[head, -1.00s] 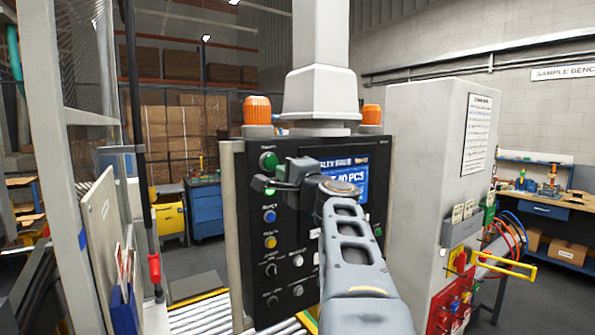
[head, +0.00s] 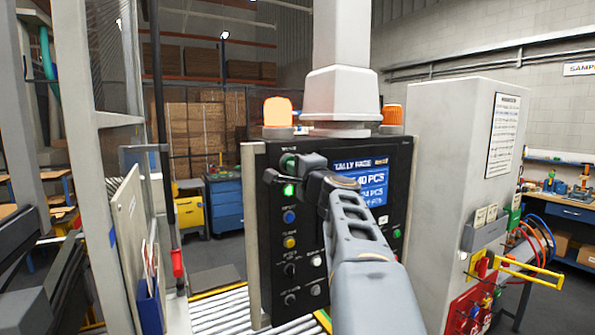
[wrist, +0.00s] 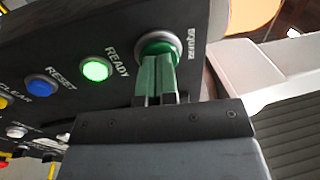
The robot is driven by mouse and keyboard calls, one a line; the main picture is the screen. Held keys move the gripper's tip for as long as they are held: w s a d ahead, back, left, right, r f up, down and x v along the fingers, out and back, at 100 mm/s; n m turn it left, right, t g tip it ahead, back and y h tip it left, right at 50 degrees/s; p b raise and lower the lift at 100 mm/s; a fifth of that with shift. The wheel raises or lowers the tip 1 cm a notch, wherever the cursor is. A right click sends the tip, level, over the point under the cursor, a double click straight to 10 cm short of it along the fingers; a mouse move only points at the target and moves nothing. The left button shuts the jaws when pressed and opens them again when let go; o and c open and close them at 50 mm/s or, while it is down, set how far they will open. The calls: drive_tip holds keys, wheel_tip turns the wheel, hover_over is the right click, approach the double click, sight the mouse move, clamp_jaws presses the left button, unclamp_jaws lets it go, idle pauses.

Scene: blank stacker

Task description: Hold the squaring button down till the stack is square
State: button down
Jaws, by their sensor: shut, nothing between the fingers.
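The green squaring button (wrist: 158,42) sits in a metal ring at the top of the black control panel (head: 262,250). My gripper (wrist: 156,58) is shut and empty, its two fingertips together at the button's face and covering part of it. I cannot tell how far the button is pressed in. In the head view my gripper (head: 292,164) hides most of the button. The ready lamp (wrist: 96,69) beside it is lit green. The screen (head: 362,184) reads "TALLY MODE" and "40 PCS", partly covered by my arm. The stack is not in view.
The blue reset button (wrist: 41,88) and yellow clear button (head: 290,242) are on the same panel. The left orange beacon (head: 277,112) glows; the right beacon (head: 392,115) looks duller. A grey cabinet (head: 440,150) stands to the right, rollers (head: 220,312) below.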

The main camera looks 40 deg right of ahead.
drive_tip(key=shift+w+r, duration=0.1)
drive_tip(key=shift+w, duration=0.2)
idle(1.5)
idle(3.7)
drive_tip(key=b+v, duration=0.6)
drive_tip(key=v, duration=0.8)
